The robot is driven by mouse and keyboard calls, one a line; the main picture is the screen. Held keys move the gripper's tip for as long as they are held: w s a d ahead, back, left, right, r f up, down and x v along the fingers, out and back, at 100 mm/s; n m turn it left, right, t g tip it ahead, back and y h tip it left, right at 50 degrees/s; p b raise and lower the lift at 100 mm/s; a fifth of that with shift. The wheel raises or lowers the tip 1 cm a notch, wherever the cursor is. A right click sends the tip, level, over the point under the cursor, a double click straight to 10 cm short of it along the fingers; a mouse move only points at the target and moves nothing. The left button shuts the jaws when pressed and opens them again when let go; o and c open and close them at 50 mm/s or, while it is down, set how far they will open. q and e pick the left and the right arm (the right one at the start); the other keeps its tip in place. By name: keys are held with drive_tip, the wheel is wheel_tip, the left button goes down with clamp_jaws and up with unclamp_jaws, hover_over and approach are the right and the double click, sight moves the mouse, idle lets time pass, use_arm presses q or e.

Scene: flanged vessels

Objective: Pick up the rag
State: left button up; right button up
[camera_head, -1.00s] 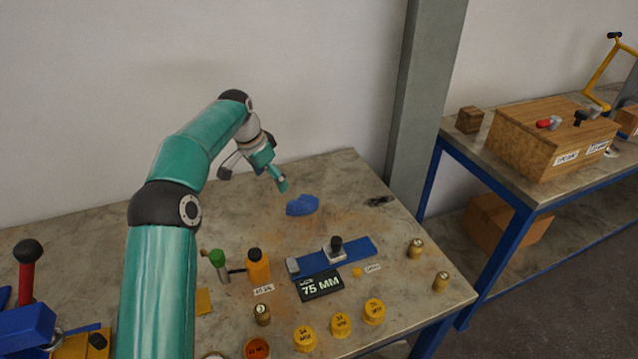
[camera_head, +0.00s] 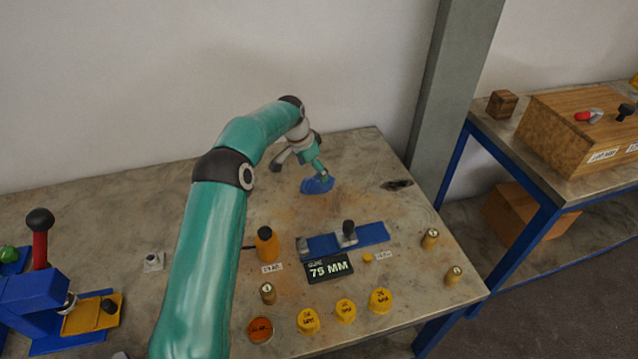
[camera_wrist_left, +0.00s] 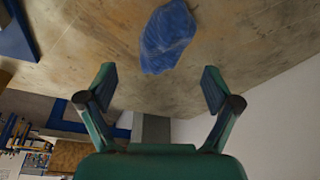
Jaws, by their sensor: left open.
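The blue rag (camera_head: 318,185) lies crumpled on the worn table near its back edge. My left gripper (camera_head: 309,172) is just above and beside it in the head view, and its fingertip overlaps the rag there. In the left wrist view the rag (camera_wrist_left: 168,38) lies beyond the fingertips, roughly centred between them. The left gripper (camera_wrist_left: 158,88) is open and empty, with bare table between its fingers and the rag. Whether a finger touches the rag is not clear. My right gripper is not in view.
A blue gauge rail (camera_head: 372,233), a 75 MM display (camera_head: 329,268), an orange bottle (camera_head: 267,244) and several yellow caps (camera_head: 345,310) stand toward the front. A dark patch (camera_head: 397,185) is right of the rag. A grey pillar (camera_head: 452,90) rises behind the table.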

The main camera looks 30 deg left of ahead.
sight(317, 180)
use_arm(q)
drive_tip(key=p+x, duration=0.2)
drive_tip(key=x, duration=0.2)
drive_tip(key=shift+a+f, duration=0.2)
drive_tip(key=shift+f, duration=0.1)
drive_tip(key=shift+w+f, duration=0.2)
drive_tip(key=shift+f, duration=0.25)
drive_tip(key=c, duration=1.2)
drive_tip(key=shift+c, duration=0.2)
